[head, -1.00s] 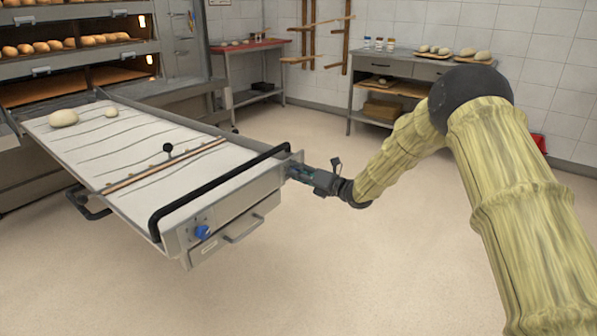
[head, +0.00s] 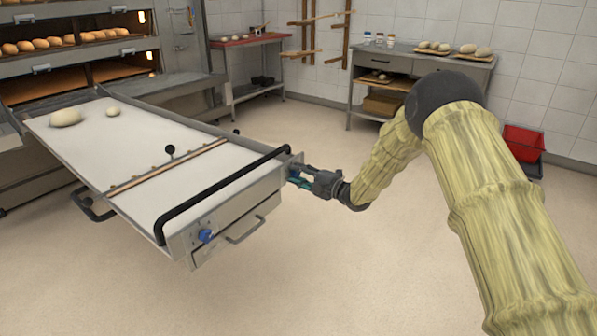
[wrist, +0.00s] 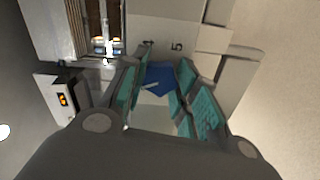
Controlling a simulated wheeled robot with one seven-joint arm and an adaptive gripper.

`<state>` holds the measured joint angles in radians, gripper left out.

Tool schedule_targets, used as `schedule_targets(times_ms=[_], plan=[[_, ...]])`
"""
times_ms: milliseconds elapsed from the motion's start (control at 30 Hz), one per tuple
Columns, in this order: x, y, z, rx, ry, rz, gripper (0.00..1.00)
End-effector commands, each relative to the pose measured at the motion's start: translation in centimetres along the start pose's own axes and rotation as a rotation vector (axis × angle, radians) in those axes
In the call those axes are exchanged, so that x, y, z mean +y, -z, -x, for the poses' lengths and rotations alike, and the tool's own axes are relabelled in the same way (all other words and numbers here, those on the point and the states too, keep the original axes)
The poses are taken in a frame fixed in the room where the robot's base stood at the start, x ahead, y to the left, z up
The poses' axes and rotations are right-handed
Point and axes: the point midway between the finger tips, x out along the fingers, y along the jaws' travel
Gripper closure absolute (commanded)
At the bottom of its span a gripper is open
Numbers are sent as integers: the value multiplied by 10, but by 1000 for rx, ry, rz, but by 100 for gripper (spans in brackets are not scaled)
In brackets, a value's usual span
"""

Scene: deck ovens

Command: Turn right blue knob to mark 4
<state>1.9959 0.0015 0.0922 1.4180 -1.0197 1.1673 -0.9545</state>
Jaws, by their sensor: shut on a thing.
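The right blue knob (wrist: 158,76) shows in the wrist view between the teal finger pads of my gripper (wrist: 160,88). My gripper is shut on it, and the pads hide its sides. A short white pointer line shows on the knob. On the pale panel beyond it I see a printed 5, and another mark left of it too small to read surely. In the head view my gripper (head: 302,179) is at the right end of the loader's front panel and mostly hides this knob. The left blue knob (head: 205,235) sits free at the panel's near end.
The loader (head: 140,215) has a black bar along its front edge and a grey handle (head: 245,231) below. Two dough pieces lie at its far end. A small box with an orange display (wrist: 62,99) is near my gripper. Open floor lies to the right.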

Motion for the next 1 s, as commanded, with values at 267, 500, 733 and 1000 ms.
schedule_targets(times_ms=[267,500,733,1000], plan=[[0,1,1,-2,4,-265,94],[-1,1,1,-2,5,-493,94],[-2,2,1,-1,6,-711,94],[-2,3,1,-2,7,-969,94]])
